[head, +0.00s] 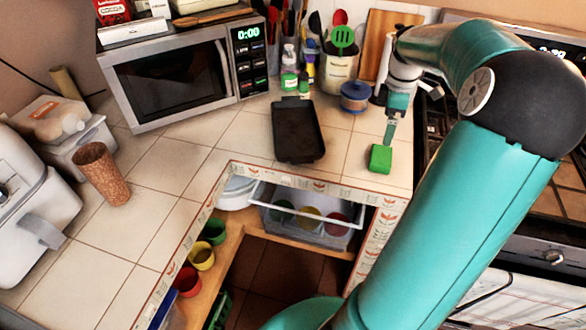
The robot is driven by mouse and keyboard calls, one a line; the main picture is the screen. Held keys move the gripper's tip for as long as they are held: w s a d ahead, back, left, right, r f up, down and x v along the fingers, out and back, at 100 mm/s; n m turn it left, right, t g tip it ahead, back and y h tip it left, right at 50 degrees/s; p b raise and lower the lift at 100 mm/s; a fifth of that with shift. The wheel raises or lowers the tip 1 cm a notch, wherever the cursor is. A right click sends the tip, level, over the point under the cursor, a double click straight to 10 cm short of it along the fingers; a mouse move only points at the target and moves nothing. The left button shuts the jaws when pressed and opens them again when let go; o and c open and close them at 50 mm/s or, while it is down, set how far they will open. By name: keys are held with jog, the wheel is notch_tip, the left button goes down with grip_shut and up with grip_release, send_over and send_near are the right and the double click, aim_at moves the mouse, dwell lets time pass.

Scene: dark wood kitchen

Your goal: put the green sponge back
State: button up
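The green sponge (380,158) is a small bright green block on the tiled counter, near its front edge and to the right of the black tray. My gripper (389,132) points down from the end of my teal arm, with its tip just above the sponge. The fingers are small and seen from the side. I cannot tell whether they are open or shut, or whether they touch the sponge.
A black tray (298,131) lies left of the sponge. Behind stand a blue-lidded jar (355,97), a utensil crock (338,70) and green-capped bottles (289,80). The stove (570,180) is at right. Below the counter, shelves hold colored cups (202,258).

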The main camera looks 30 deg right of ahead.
jog(key=w+a+r+m+t+h, duration=0.1)
jog(key=a+r+m, duration=0.15)
jog(key=a, duration=0.95)
jog(key=w+a+r+m+h, duration=0.15)
jog(key=a+r, duration=0.25)
jog(key=a, duration=0.8)
jog(key=s+a+m+t+y, duration=0.1)
jog(key=s+a+m+t, duration=0.1)
jog(key=s+a, duration=0.3)
jog(key=s+a+m+t+y, duration=0.1)
jog(key=s+a, duration=0.4)
jog(key=a, duration=0.7)
jog(key=shift+s+m+t, duration=0.15)
jog(key=shift+m+t, duration=0.45)
jog(key=shift+t, duration=0.2)
